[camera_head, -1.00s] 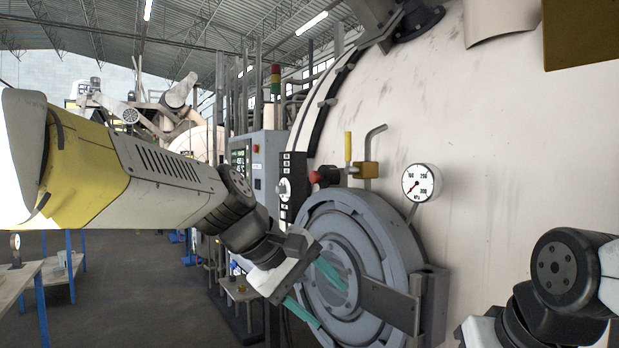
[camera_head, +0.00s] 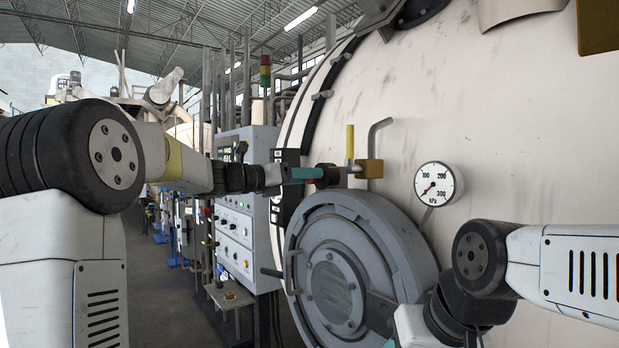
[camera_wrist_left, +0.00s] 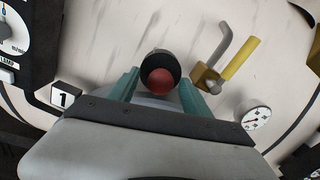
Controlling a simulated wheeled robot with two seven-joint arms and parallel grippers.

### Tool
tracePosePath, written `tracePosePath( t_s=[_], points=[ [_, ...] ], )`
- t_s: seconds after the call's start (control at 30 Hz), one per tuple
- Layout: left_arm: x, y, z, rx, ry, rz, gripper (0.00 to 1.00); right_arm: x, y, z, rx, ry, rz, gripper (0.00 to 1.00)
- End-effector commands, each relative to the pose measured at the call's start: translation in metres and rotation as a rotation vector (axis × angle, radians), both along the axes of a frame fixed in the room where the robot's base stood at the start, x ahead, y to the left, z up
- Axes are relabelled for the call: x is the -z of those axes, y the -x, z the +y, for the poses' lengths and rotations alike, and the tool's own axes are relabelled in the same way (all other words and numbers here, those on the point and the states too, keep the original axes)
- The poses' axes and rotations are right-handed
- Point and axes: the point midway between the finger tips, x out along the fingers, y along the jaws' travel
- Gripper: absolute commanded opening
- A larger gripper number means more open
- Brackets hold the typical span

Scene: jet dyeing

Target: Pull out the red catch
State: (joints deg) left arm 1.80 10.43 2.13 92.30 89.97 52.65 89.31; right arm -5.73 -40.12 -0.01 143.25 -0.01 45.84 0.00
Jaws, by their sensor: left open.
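The red catch is a round red knob on a dark round mount on the vessel wall. In the head view the red catch (camera_head: 323,176) shows just beyond my left fingertips, partly hidden by them. In the left wrist view the red catch (camera_wrist_left: 160,82) lies between the two teal fingers of my left gripper (camera_wrist_left: 160,86). The left gripper (camera_head: 312,173) is open, one finger on each side of the knob; I cannot tell whether either finger touches it.
A brass valve with a yellow lever (camera_head: 350,146) stands just right of the catch. A pressure gauge (camera_head: 435,184) is farther right. The round grey door (camera_head: 345,265) lies below. A control panel (camera_head: 240,215) stands to the left.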

Motion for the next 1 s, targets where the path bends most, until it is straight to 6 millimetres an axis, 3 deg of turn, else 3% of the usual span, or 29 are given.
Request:
tracePosePath(
  t_s=[0.2,0.47,0.5,0.8,1.0],
  points=[
    [0.000,-0.012,-0.016,-0.001,-0.001,-0.001,0.57,0.000,0.000,0.000,0.000,0.000,0.000,0.52],
    [0.000,-0.013,-0.018,-0.001,-0.002,0.000,0.57,0.000,0.000,0.000,0.000,0.000,0.000,0.52],
    [0.000,-0.013,-0.018,-0.001,-0.002,-0.001,0.55,0.000,0.000,0.000,0.000,0.000,0.000,0.52],
    [0.000,-0.013,-0.018,-0.001,-0.002,-0.001,0.00,0.000,0.000,0.000,0.000,0.000,0.000,0.52],
    [0.000,-0.013,-0.018,-0.001,-0.002,-0.001,0.00,0.000,0.000,0.000,0.000,0.000,0.000,0.52]
  ],
)
